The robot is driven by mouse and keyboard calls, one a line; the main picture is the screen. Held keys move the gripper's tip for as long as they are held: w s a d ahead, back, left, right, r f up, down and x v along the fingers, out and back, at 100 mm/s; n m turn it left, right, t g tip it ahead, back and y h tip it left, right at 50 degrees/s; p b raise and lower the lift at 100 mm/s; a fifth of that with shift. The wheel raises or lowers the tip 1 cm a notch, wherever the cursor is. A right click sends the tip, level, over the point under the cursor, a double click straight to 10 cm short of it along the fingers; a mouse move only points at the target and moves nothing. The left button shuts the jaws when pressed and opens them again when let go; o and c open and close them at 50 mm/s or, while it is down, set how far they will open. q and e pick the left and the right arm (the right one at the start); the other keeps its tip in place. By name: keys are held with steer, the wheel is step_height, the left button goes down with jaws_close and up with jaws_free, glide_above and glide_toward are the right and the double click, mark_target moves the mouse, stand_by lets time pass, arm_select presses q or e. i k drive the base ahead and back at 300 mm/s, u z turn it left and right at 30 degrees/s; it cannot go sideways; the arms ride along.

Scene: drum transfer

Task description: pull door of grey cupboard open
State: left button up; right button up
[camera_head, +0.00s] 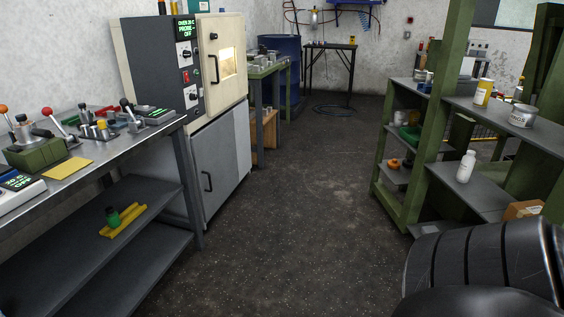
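The grey cupboard (222,160) stands at the left middle, under a beige oven (226,62) with a lit window. Its grey door looks shut and has a dark vertical handle (207,181) near its left edge. No gripper is near the door. A dark, ribbed rounded part of my own body fills the lower right corner. Neither of my grippers shows in this view.
A metal workbench (62,157) with a lower shelf stands at the left, just before the cupboard. A green shelf rack (437,130) stands at the right. The dark floor (290,210) between them is clear. A blue drum (284,62) stands at the back.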

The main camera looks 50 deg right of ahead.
mark_target(214, 148)
steer(key=z, duration=1.65)
steer(key=i, duration=1.95)
steer(key=u, duration=0.8)
steer(key=i, duration=1.05)
steer(key=u, duration=0.8)
